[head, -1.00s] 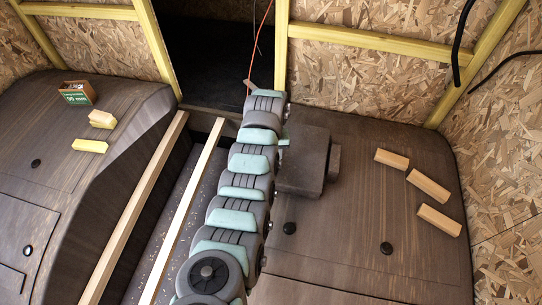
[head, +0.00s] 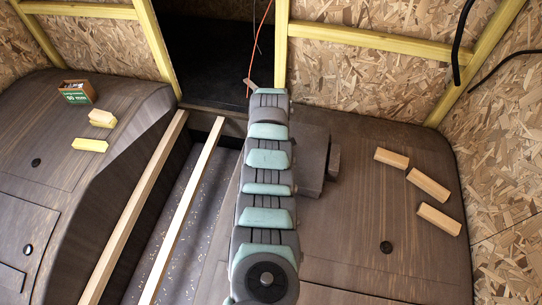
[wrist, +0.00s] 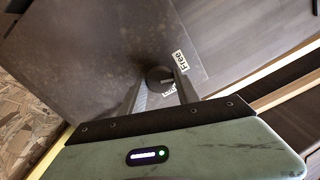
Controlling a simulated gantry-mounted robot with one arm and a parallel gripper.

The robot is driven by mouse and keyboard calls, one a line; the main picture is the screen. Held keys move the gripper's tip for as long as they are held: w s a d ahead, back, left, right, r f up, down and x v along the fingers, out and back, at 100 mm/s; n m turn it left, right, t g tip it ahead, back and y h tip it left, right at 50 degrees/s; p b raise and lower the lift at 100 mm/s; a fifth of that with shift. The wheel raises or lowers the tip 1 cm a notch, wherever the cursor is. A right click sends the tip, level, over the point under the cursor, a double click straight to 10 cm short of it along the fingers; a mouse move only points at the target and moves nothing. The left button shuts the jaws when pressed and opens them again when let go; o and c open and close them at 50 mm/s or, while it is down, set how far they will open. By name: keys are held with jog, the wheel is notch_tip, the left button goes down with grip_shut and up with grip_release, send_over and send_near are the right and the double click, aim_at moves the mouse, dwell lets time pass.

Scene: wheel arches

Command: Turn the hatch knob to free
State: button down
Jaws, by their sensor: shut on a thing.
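In the wrist view, a dark round hatch knob (wrist: 157,76) sits on a grey-brown panel, between the tips of my gripper (wrist: 161,82). My gripper is shut on the knob, one finger on each side. A white label reading "Free" (wrist: 181,60) is on the panel just right of the knob. A second white label (wrist: 168,88) shows partly between the fingers; its text is mostly hidden. The knob's pointing direction cannot be told. In the head view, my arm hides the gripper and the held knob.
In the head view, wood blocks (head: 431,186) lie on the right arch. A small box (head: 77,92) and yellow blocks (head: 90,145) rest on the left arch. Two long battens (head: 185,207) edge the gap between the arches. A dark box (head: 309,160) stands beside my arm.

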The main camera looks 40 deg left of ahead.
jog(key=shift+n+b, duration=0.95)
jog(key=shift+n, duration=0.85)
jog(key=c, duration=0.9)
grip_release()
notch_tip(320, 180, up, 11)
jog(key=shift+f, duration=0.1)
